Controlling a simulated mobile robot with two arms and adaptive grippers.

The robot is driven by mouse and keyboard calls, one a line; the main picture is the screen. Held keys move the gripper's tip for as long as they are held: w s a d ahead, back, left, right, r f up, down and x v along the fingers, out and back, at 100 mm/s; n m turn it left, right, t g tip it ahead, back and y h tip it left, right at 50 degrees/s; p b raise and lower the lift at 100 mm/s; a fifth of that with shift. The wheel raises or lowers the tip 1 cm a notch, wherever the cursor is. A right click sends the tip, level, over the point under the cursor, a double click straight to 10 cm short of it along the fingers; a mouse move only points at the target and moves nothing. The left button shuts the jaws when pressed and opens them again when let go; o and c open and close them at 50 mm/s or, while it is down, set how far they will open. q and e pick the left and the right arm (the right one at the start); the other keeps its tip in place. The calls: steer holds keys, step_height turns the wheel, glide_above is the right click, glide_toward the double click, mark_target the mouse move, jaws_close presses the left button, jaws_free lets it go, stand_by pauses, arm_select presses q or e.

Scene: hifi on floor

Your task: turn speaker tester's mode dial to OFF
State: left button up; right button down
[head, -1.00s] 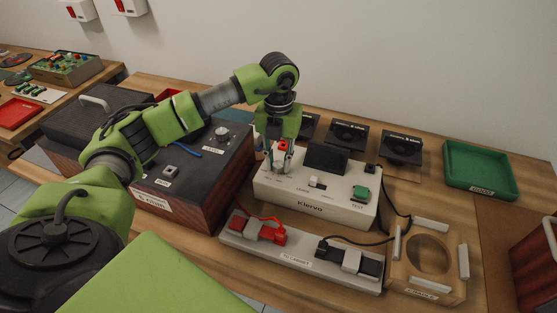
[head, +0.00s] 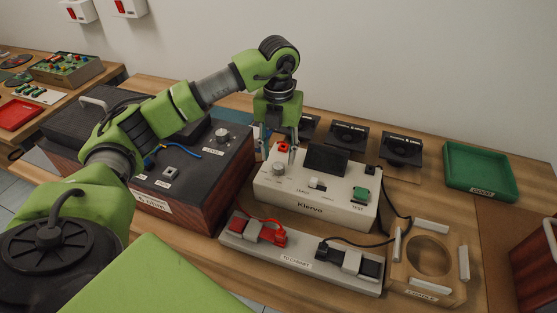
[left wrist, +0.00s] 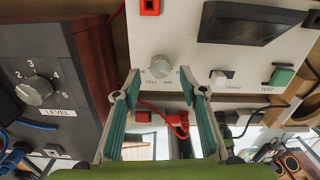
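The speaker tester (head: 340,205) is a white box marked Klervo on the wooden bench. Its grey mode dial (head: 278,170) is at the left of its top face; it also shows in the left wrist view (left wrist: 160,68), with small labels beside it. I cannot read which position it points to. My left gripper (head: 279,148) is above the dial, apart from it, fingers pointing down. In the left wrist view the gripper (left wrist: 160,82) is open and empty, its fingertips on either side of the dial in the picture. My right gripper is in neither view.
The tester also has a red socket (head: 283,147), a dark screen (head: 326,158), a small switch and a green button (head: 361,193). A dark amplifier (head: 200,165) stands to the left. A clip strip (head: 300,262) lies in front; a wooden cradle (head: 405,280) and green tray (head: 480,192) are right.

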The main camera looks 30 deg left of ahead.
mark_target(279, 165)
arm_select(q)
step_height(279, 165, up, 8)
steer(key=shift+r, duration=0.25)
stand_by(0.5)
